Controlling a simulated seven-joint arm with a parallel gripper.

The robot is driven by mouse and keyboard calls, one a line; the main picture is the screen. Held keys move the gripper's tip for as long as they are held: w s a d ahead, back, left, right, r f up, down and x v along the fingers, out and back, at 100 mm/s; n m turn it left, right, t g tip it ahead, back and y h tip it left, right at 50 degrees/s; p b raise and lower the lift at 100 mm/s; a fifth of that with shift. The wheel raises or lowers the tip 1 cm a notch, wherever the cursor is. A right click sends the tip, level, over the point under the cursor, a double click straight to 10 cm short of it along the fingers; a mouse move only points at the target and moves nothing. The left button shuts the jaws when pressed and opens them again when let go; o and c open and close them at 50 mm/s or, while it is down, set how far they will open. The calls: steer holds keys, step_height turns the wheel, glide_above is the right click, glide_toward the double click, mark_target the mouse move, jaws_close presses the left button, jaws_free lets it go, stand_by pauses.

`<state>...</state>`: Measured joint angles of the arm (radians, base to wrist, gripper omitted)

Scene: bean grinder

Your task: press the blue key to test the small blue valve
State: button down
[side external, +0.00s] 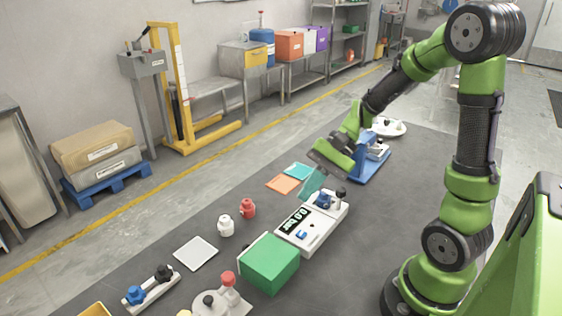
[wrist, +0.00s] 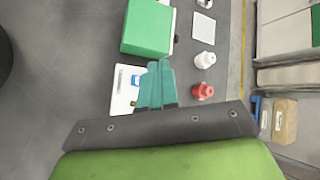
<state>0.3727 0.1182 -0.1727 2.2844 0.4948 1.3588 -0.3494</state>
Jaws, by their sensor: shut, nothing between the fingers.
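The white tester (side external: 312,226) stands on the dark table, its display reading what looks like 0.0 bar. The blue key (side external: 301,235) is on its top face, near the front end. A small blue valve (side external: 323,201) sits at the tester's far end, beside a black knob. My gripper (side external: 305,196) has teal fingers, shut and empty, above the far part of the tester, apart from the key. In the wrist view the shut fingers (wrist: 157,66) cover part of the tester (wrist: 122,92); a blue patch, probably the key (wrist: 135,81), shows beside them. The valve is hidden there.
A green box (side external: 269,263) stands close beside the tester. Red (side external: 248,208) and white (side external: 225,226) fittings stand to its left. Orange (side external: 282,184) and teal (side external: 298,171) squares lie behind. A blue stand (side external: 371,167) is behind my gripper. A white pad (side external: 195,253) lies left.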

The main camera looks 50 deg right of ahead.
mark_target(305, 232)
steer(key=shift+a+r, duration=0.15)
steer(key=shift+r, duration=0.05)
steer(key=shift+f, duration=4.45)
steer(key=shift+f, duration=0.1)
steer(key=shift+f, duration=0.3)
steer(key=shift+f, duration=0.45)
steer(key=shift+r, duration=0.9)
